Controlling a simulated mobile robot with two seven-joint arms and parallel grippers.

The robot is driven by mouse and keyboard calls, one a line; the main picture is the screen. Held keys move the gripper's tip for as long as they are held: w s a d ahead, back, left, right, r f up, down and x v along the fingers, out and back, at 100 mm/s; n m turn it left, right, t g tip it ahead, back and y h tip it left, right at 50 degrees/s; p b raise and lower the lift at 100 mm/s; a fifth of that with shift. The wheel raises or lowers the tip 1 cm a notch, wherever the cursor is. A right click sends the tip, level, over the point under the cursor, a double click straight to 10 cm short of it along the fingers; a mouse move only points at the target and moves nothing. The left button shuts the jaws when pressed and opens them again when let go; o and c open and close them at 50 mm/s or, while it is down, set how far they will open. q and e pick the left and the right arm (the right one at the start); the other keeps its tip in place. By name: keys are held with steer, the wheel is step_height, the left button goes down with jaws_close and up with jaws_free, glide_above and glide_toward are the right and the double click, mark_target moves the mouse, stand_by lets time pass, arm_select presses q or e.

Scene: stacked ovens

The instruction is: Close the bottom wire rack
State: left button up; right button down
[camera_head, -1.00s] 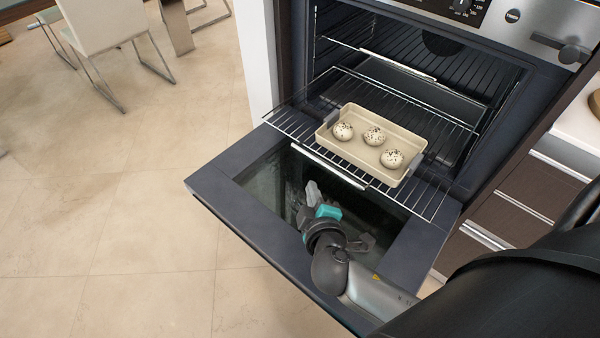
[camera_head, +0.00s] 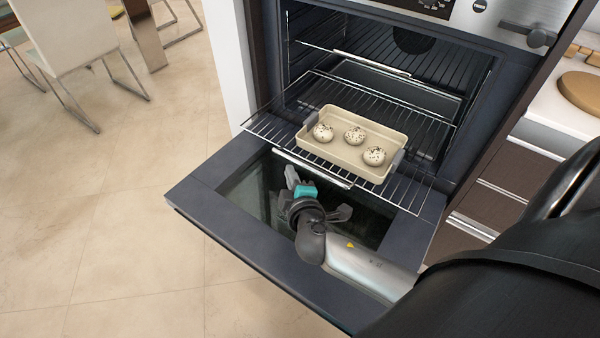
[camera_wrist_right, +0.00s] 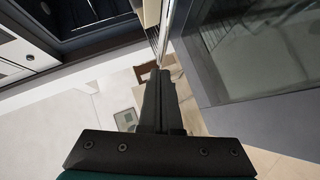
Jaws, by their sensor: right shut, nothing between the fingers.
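The bottom wire rack (camera_head: 405,192) is slid far out of the lower oven, over the open oven door (camera_head: 205,180). It carries a beige tray (camera_head: 345,158) with three speckled round balls in it. The rack has a bright bar (camera_head: 312,168) along its front. My right gripper (camera_head: 291,177) is just in front of this bar, low over the door's glass; I cannot tell whether it touches. In the right wrist view, its fingers (camera_wrist_right: 160,75) are shut and empty, with the tips close to the rack's edge. My left gripper is not in view.
An upper rack (camera_head: 355,60) sits inside the oven cavity. A counter with a round wooden board (camera_head: 580,92) and drawers (camera_head: 497,190) is at the right. A white chair (camera_head: 65,45) stands at the far left. The tiled floor (camera_head: 110,220) is clear.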

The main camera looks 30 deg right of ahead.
mark_target(297, 162)
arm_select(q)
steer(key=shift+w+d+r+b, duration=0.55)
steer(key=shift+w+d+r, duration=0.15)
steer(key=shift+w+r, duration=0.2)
arm_select(e)
steer(key=shift+w+d+f, duration=0.2)
steer(key=shift+d+f, duration=0.1)
steer(key=shift+d, duration=0.25)
steer(key=shift+w+d+f, duration=0.15)
steer(key=shift+d+f, duration=0.1)
steer(key=shift+d, duration=0.3)
steer(key=shift+w+d+f, duration=0.2)
steer(key=shift+d+f, duration=0.1)
steer(key=shift+d, duration=0.25)
